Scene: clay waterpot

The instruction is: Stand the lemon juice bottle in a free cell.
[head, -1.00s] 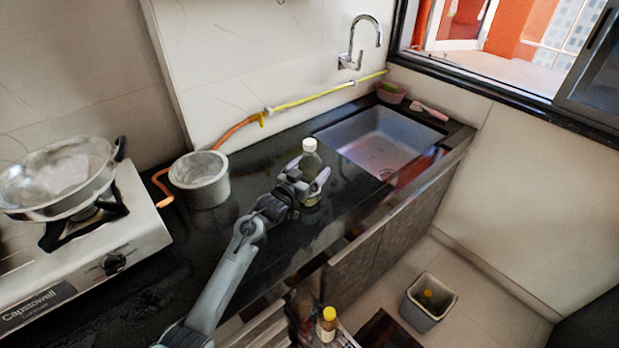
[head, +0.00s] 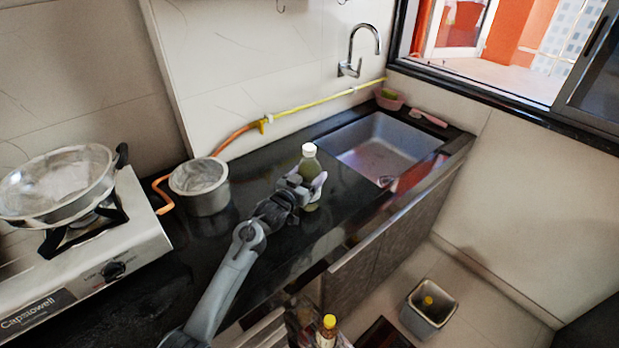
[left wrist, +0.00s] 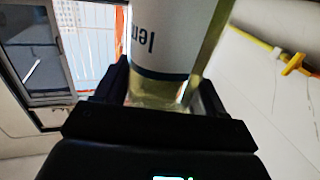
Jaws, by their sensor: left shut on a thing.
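The lemon juice bottle (head: 309,164), green with a white cap, stands upright at the black counter, left of the sink. My left gripper (head: 308,188) is shut on its lower part. In the left wrist view the bottle (left wrist: 172,40) fills the space between the fingers, and part of its label lettering shows. I cannot tell whether its base touches the counter. A rack or crate (head: 268,330) shows at the bottom edge below the counter, with a yellow-capped bottle (head: 327,330) in it. Its cells are mostly cut off or hidden. My right gripper is not in view.
A steel pot (head: 200,187) stands left of the bottle, and a stove (head: 130,240) with a pan is farther left. The sink (head: 385,150) is to the right. A grey bin (head: 430,308) stands on the floor. An orange and yellow hose runs along the wall.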

